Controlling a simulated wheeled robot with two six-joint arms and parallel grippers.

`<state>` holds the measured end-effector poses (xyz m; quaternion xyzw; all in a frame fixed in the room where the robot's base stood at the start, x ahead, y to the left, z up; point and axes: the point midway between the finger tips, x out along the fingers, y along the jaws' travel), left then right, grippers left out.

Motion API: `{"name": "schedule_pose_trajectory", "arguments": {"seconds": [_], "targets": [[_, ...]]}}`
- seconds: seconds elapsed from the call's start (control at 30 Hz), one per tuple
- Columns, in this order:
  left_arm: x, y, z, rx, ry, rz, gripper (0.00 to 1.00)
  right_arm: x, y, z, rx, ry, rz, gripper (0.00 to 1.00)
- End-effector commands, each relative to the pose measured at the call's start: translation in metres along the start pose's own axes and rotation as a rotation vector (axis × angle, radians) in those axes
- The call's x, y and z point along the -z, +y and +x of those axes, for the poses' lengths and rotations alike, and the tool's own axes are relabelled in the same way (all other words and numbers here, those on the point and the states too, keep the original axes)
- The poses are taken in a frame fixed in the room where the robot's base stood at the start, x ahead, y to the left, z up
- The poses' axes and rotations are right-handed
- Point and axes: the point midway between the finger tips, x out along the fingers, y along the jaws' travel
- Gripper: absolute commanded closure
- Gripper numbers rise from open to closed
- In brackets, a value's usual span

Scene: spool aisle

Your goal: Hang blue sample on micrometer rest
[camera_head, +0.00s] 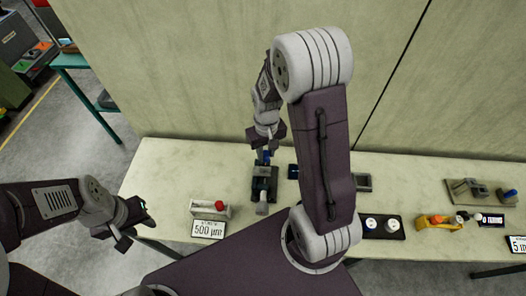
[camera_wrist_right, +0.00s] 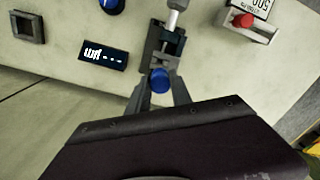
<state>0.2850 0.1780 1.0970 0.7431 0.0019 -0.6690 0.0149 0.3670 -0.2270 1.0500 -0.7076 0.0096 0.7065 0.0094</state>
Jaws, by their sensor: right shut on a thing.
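My right gripper (camera_head: 265,146) reaches down over the bench and is shut on the blue sample (camera_head: 265,158). In the right wrist view the blue sample (camera_wrist_right: 160,80) is a round blue piece between the fingertips (camera_wrist_right: 160,92). The micrometer rest (camera_head: 263,186), a dark grey fixture with a light grey barrel, is right beside the sample. In the wrist view the micrometer rest (camera_wrist_right: 165,46) lies just beyond the sample; I cannot tell whether they touch. My left gripper (camera_head: 132,222) is open and empty, off the bench's front left.
A dark display (camera_wrist_right: 103,55) stands beside the rest. A holder with a red piece (camera_head: 220,206) and a 500 µm sign (camera_head: 208,229) are to the left. A dark tray (camera_head: 384,234) and a yellow tool (camera_head: 432,222) are to the right. A wall backs the bench.

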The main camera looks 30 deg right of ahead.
Motion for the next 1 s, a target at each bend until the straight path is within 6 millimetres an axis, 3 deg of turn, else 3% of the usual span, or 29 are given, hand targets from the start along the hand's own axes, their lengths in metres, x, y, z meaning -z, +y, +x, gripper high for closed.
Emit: {"name": "schedule_pose_trajectory", "arguments": {"seconds": [0.43, 1.0], "targets": [[-0.004, -0.001, 0.038, 0.000, 0.000, 0.000, 0.64, 0.000, 0.000, 0.039, 0.000, 0.001, -0.001, 1.00], [-0.004, -0.001, 0.037, 0.000, 0.000, 0.000, 0.64, 0.000, 0.000, 0.038, 0.000, 0.000, -0.001, 1.00]]}}
